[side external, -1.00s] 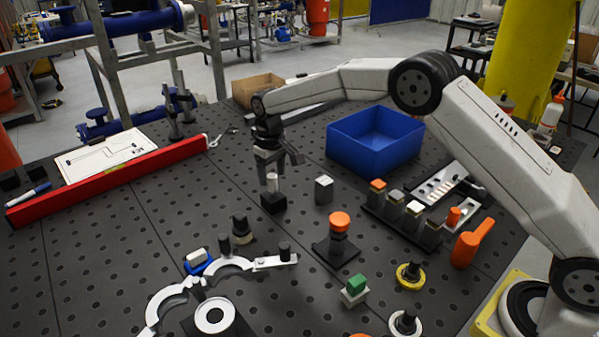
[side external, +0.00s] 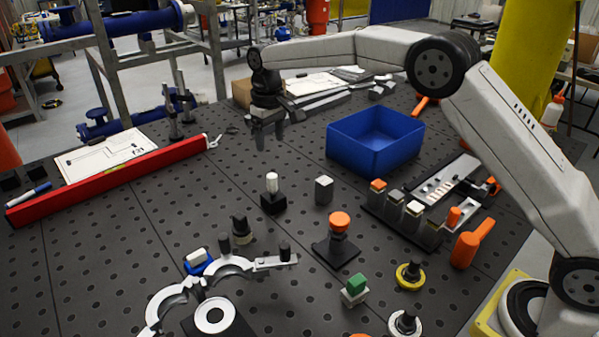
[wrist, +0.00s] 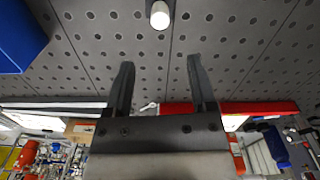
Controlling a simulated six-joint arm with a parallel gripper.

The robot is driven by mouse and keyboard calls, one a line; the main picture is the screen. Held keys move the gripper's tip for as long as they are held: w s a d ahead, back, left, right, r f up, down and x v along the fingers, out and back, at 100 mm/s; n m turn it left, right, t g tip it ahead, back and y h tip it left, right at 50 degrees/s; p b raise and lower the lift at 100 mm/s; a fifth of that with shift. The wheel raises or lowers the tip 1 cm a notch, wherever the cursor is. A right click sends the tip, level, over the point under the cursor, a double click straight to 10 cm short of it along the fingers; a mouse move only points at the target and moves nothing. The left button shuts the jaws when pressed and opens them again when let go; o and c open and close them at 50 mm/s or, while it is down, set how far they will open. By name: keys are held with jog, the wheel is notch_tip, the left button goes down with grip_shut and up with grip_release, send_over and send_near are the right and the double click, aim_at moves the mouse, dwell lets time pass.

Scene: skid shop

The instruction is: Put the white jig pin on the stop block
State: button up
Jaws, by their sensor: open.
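The white jig pin (side external: 272,182) stands upright on the small black stop block (side external: 273,203) near the middle of the table in the side external view. In the wrist view, the white pin (wrist: 159,14) shows at the top edge, ahead of the fingers; its block is mostly cut off there. My gripper (side external: 269,143) is open and empty, above and behind the pin, clear of it. Its two dark fingers (wrist: 160,88) stand apart with only table between them in the wrist view.
A blue bin (side external: 375,140) stands to the right of my gripper. A grey block (side external: 323,190) and an orange-topped part on a black base (side external: 337,240) are right of the stop block. A red straightedge (side external: 110,182) lies at left. Clamps and small parts crowd the front.

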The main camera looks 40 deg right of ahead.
jog(key=shift+s+d, duration=0.1)
jog(key=shift+s, duration=0.05)
dwell(0.3)
jog(key=s+d+f+t, duration=0.1)
jog(key=s+d+f, duration=0.1)
jog(key=s, duration=0.8)
jog(key=s+d+f+m, duration=0.1)
jog(key=s+d+f, duration=0.2)
jog(key=s, duration=0.7)
jog(key=s+d+f+t, duration=0.1)
jog(key=s+d+f, duration=0.1)
jog(key=s, duration=0.8)
jog(key=shift+s+d+f+m+t, duration=0.3)
jog(key=shift+d+f+m, duration=0.1)
